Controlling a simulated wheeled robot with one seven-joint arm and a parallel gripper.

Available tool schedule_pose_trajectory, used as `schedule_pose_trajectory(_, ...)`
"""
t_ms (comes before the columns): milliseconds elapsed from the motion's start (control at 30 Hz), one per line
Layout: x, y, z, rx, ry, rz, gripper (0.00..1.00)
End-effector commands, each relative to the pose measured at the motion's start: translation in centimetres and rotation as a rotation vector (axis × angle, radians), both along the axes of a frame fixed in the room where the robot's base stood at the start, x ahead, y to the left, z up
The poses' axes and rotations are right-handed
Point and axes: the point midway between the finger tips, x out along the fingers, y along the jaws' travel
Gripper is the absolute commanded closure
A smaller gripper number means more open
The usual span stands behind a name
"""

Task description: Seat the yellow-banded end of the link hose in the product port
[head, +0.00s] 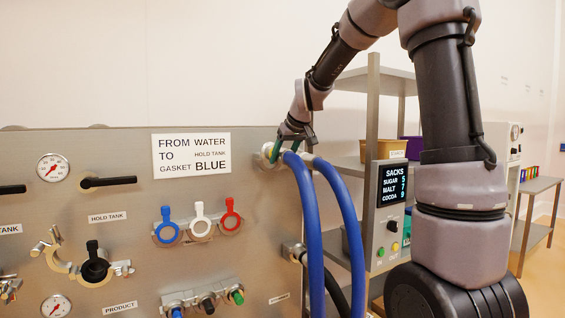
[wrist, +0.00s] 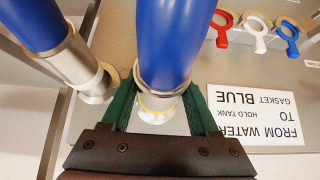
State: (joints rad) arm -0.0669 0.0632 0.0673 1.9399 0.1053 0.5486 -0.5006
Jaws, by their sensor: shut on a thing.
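A blue link hose (head: 311,220) hangs down the right of the steel panel. My gripper (head: 285,148) is high at the panel's right edge. In the wrist view my gripper (wrist: 155,108) has its green fingers on both sides of a metal hose end with a yellow band (wrist: 158,101), and is shut on it. Whether this end still sits on a holder at the panel cannot be told. A second blue hose length (head: 343,205) ends in a plain-looking metal fitting (wrist: 85,70) beside it. The PRODUCT label (head: 120,308) is at the bottom; no port shows below it.
A clamped port with a black cap (head: 95,268) lies under the HOLD TANK label (head: 108,217). Blue, white and red gaskets (head: 199,220) hang on the panel beneath a sign (head: 191,156). A shelf rack (head: 372,130) and SACKS display (head: 393,185) stand right.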

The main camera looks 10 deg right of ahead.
Motion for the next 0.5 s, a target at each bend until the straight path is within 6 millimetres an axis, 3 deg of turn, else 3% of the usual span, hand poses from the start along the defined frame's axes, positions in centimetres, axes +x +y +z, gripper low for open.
schedule_pose_trajectory(200, 0.2, 0.0, 1.7, 0.0, -0.012, 0.001, 1.0)
schedule_pose_trajectory(500, 0.1, 0.0, 2.7, -0.001, -0.011, 0.0, 1.0)
